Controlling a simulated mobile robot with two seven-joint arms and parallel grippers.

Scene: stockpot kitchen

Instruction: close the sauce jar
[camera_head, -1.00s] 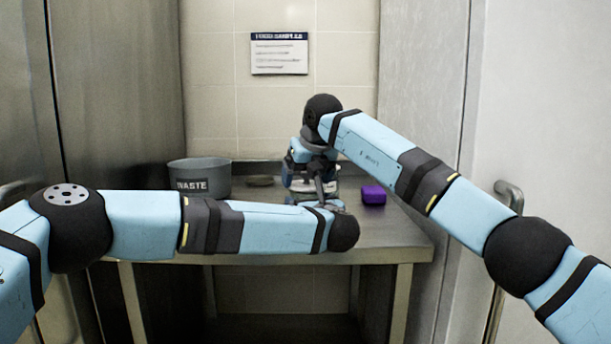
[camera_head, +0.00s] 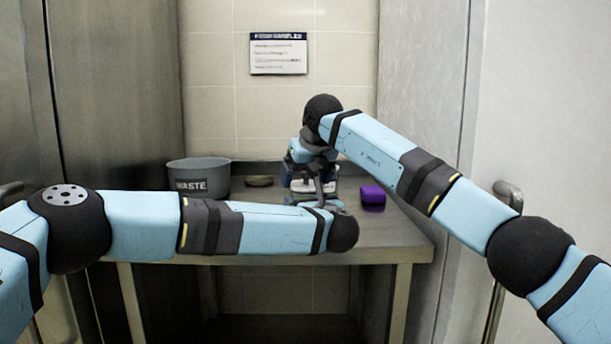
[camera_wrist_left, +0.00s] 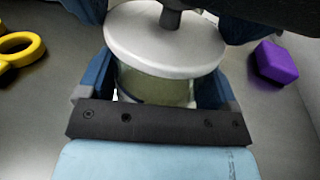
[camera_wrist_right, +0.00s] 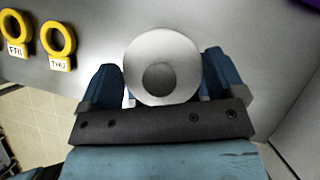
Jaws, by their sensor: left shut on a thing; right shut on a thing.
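The sauce jar (camera_wrist_left: 155,85) is a clear container with pale greenish contents. It stands between the fingers of my left gripper (camera_wrist_left: 155,92), which is shut on its body. The round white lid (camera_wrist_left: 140,45) with a dark knob covers the jar mouth in the left wrist view; I cannot tell whether it is fully seated. My right gripper (camera_wrist_right: 160,85) comes from above and is shut on the lid, which shows from the top in the right wrist view (camera_wrist_right: 140,65). In the head view my arms largely hide the jar, and the white lid (camera_head: 316,186) shows between the grippers.
A grey waste bin (camera_head: 199,180) stands at the left of the metal table (camera_head: 385,242). A purple block (camera_head: 373,196) lies right of the jar. Yellow rings (camera_wrist_right: 58,40) with day labels lie near the jar. A wall stands close behind.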

